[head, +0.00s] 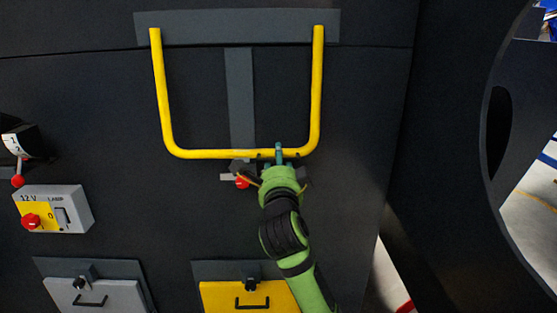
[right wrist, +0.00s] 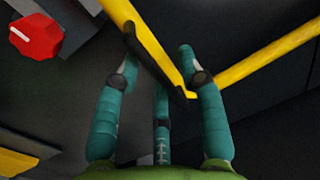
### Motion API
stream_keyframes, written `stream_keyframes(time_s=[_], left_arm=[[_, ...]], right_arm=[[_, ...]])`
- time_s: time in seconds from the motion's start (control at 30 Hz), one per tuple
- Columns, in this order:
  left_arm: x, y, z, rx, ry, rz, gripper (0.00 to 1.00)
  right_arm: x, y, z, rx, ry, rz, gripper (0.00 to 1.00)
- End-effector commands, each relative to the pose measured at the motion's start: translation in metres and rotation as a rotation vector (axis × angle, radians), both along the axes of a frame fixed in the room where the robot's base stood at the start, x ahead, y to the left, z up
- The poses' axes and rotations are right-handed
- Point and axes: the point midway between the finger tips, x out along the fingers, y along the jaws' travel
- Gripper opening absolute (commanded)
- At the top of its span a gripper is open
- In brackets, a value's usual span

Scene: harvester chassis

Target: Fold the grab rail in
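The yellow grab rail (head: 237,154) is a U-shaped bar on the dark chassis wall. Its two legs run up to a grey plate (head: 237,27), and its crossbar is at the bottom. My right gripper (head: 277,160) is at the crossbar, right of its middle, with one teal finger overlapping the bar. In the right wrist view the rail (right wrist: 150,42) passes between and beyond the spread teal fingers of the gripper (right wrist: 158,60). The gripper looks open; I cannot tell whether the fingers touch the rail. My left gripper is not in view.
A small red knob (head: 242,182) sits just below the crossbar, close to my right gripper; a red knob also shows in the right wrist view (right wrist: 36,36). A 12 V switch box (head: 75,208) is at left. Yellow (head: 225,297) and grey (head: 115,290) handled panels are below.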

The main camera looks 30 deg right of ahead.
Motion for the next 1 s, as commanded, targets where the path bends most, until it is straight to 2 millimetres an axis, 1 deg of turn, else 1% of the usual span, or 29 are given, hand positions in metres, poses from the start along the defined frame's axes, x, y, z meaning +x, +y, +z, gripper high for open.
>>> stream_keyframes(time_s=[0.1, 0.17, 0.2, 0.43, 0.63, 0.73, 0.97, 1.0], left_arm=[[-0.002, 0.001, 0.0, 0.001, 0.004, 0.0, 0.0], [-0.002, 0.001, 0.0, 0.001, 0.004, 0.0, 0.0], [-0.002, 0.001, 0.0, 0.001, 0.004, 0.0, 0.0], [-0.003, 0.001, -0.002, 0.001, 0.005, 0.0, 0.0], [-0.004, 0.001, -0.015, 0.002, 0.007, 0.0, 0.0], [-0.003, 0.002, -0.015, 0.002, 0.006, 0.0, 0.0], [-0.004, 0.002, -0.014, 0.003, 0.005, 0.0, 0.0], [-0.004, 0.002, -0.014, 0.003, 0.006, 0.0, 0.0]], right_arm=[[0.0, 0.0, 0.0, 0.0, 0.0, 0.0, 0.4], [0.0, 0.0, 0.0, 0.0, 0.0, 0.0, 0.16], [0.0, 0.0, 0.0, 0.0, 0.0, 0.0, 0.0], [0.001, -0.001, -0.001, -0.005, -0.005, -0.001, 0.0], [0.018, -0.012, -0.005, -0.043, -0.066, -0.003, 0.0], [0.021, -0.014, -0.004, -0.049, -0.079, -0.001, 0.0], [0.021, -0.014, -0.002, -0.05, -0.081, -0.001, 0.0], [0.021, -0.014, -0.002, -0.05, -0.081, 0.0, 0.31]])
